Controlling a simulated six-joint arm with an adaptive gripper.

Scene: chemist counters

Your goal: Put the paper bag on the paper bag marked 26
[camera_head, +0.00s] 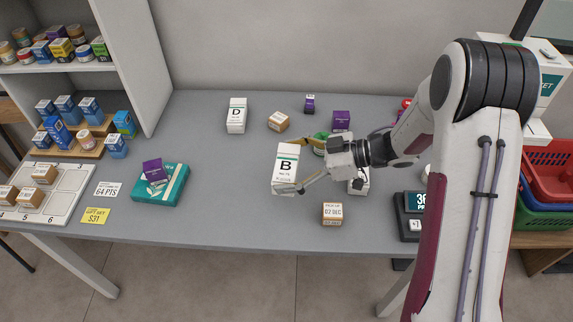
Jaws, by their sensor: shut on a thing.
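A white paper bag marked B (286,169) with a green band stands at the middle of the counter. My gripper (292,164) reaches in from the right and is shut on this bag, with one finger at its far side and one at its near side. I cannot tell whether the bag touches the counter. A second white paper bag marked D (237,115) stands apart, behind and to the left. A white item (361,186) is partly hidden behind my gripper. I can read no 26 on any bag.
A teal box with a purple pack on top (161,184) lies left. Small cartons stand at the front (332,213) and back (278,121). A purple box (341,120) is behind my gripper. A numbered tray (68,182) and shelves fill the left. Counter between the teal box and bag B is clear.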

